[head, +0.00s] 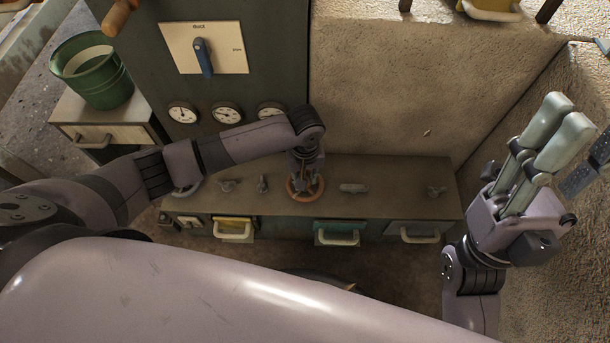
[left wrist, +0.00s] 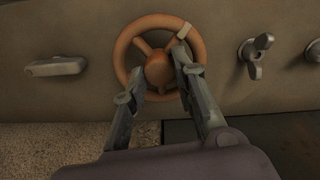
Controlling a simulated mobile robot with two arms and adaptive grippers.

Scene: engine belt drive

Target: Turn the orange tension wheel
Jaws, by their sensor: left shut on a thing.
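The orange tension wheel (head: 306,188) is on the worktop panel below the gauges. In the left wrist view the wheel (left wrist: 158,66) shows its round rim, spokes, central hub and a pale mark at the upper right of the rim. My left gripper (head: 305,178) reaches down onto it. In the left wrist view my left gripper (left wrist: 156,84) is shut on the wheel, its fingers on either side of the lower hub area. The fingers hide part of the lower rim. My right gripper (head: 562,118) is raised at the right, away from the wheel, its fingers close together and apparently empty.
Wing-shaped knobs (left wrist: 256,55) and a pale handle (head: 353,188) flank the wheel on the worktop. Drawers with handles (head: 340,236) lie below. A blue lever (head: 203,58) and dial gauges (head: 227,115) are on the cabinet. A green bucket (head: 98,75) stands at left.

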